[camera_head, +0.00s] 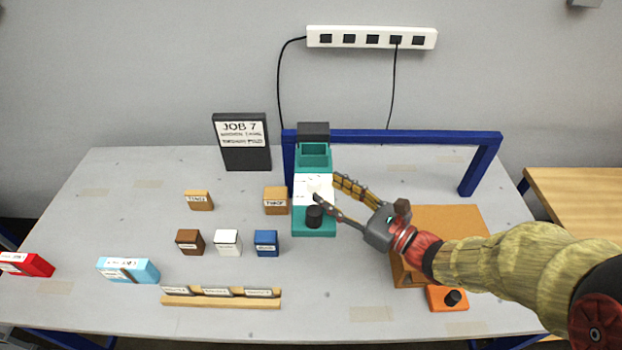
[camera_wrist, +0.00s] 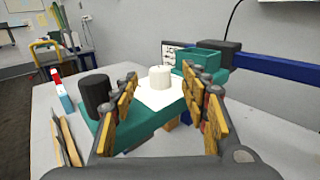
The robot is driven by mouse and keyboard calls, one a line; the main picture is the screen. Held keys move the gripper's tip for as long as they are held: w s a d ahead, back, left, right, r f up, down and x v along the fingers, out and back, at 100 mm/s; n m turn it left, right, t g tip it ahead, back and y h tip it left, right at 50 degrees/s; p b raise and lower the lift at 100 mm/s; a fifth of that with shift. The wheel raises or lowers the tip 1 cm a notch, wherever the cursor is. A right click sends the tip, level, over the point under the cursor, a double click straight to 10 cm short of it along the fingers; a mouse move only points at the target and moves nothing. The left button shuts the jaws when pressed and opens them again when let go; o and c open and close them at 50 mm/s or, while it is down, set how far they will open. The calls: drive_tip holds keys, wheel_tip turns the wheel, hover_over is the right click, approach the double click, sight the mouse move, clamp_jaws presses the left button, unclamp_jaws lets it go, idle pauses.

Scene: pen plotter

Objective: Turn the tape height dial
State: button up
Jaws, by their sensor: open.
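A teal machine (camera_head: 314,155) stands near the middle of the table, with a white panel (camera_head: 301,190) on its top. A white round knob (camera_wrist: 160,76) stands on that panel, and a taller black knob (camera_head: 314,216) stands at the machine's front end. No readable label shows which is the tape height dial. My gripper (camera_head: 328,189) reaches over the panel from the right, fingers spread and empty. In the wrist view, the white knob lies ahead between my open fingers (camera_wrist: 172,88); I cannot tell if they touch it.
A blue frame (camera_head: 400,137) spans behind. An orange box with a black knob (camera_head: 452,298) sits front right beside a brown board (camera_head: 445,218). Several small blocks, including a blue one (camera_head: 266,243), and a wooden rack (camera_head: 220,303) stand left. A job sign (camera_head: 242,157) stands behind.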

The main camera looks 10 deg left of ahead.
sight(320, 184)
drive_tip(key=b+x, duration=0.1)
drive_tip(key=x, duration=0.5)
drive_tip(key=shift+b, duration=0.3)
drive_tip(key=shift+r, duration=0.1)
drive_tip(key=shift+c, duration=1.1)
clamp_jaws()
